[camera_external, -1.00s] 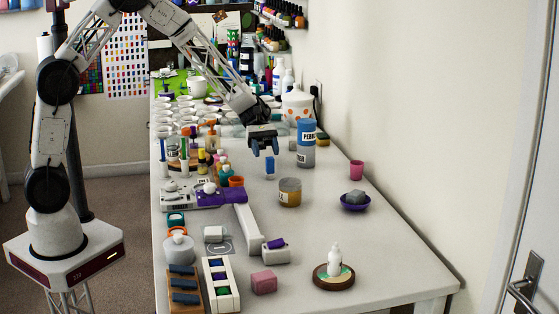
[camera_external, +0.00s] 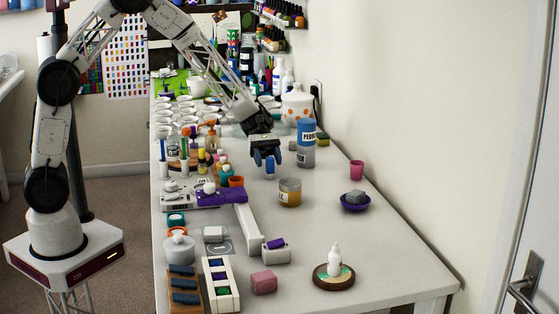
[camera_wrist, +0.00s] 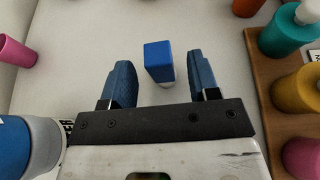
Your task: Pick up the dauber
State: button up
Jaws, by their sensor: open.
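The dauber, a small upright block with a blue top and a paler lower end (camera_wrist: 158,60), stands on the white table in the wrist view. My gripper (camera_external: 265,166) is open and points down over the table. In the wrist view my gripper's blue fingers (camera_wrist: 159,78) are spread, with the dauber showing in the gap between their tips, apart from both. In the external view the fingers cover most or all of the dauber, so its height relative to the fingertips is hard to tell.
A blue-and-grey labelled bottle (camera_external: 306,140) stands close to the right of my gripper, also at the lower left in the wrist view (camera_wrist: 12,148). A wooden rack with colored bottles (camera_wrist: 262,80) is on the other side.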

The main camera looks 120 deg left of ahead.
aim_at(271, 174)
jog(key=shift+x, duration=1.65)
jog(key=c, duration=1)
